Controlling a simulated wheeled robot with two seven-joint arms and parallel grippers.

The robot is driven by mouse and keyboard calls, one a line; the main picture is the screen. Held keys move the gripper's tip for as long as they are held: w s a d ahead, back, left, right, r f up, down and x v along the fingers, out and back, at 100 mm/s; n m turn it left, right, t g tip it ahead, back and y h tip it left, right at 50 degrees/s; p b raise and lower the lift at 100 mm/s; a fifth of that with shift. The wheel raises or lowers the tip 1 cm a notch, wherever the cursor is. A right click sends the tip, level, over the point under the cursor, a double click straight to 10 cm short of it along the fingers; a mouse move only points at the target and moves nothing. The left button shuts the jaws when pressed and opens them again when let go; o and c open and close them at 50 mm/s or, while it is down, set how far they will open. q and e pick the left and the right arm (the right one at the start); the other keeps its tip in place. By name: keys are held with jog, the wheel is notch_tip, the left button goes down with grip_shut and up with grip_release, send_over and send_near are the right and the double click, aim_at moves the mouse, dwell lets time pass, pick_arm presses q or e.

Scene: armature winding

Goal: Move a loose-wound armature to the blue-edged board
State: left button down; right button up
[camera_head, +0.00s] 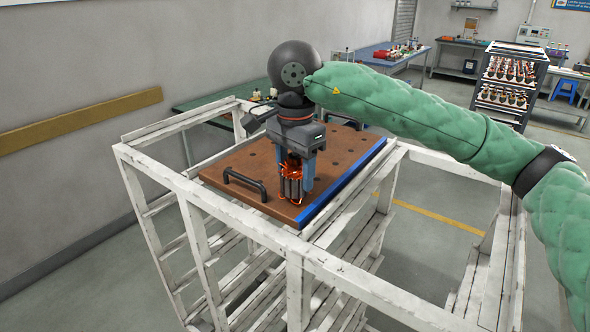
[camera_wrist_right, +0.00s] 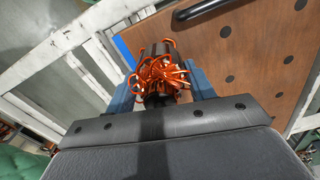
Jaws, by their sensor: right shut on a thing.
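The armature (camera_head: 291,182), a dark cylinder with loose orange copper wire, is upright at the front of the blue-edged board (camera_head: 235,170). My right gripper (camera_head: 294,168) is above it, pointing down, with its blue fingers shut on it. In the right wrist view, the armature (camera_wrist_right: 160,75) sits between the two fingers of my right gripper (camera_wrist_right: 163,90), its wire loops facing the camera. Whether its lower end touches the board is hard to tell. The board is brown with dark holes, black handles and a blue strip along its right edge. My left gripper is not in view.
The board lies on a white slatted rack (camera_head: 240,235), with an open bay to its right. A black handle (camera_head: 245,186) stands up at the board's front left. Behind are a green table (camera_head: 205,98), a blue table (camera_head: 385,57) and a shelf of armatures (camera_head: 508,82).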

jog(key=o, duration=1.5)
jog(key=shift+c, duration=0.2)
jog(key=shift+r+b, duration=0.35)
notch_tip(320, 180, up, 6)
jog(key=shift+f+b, duration=0.1)
jog(key=shift+b, duration=1)
jog(key=shift+r, duration=0.7)
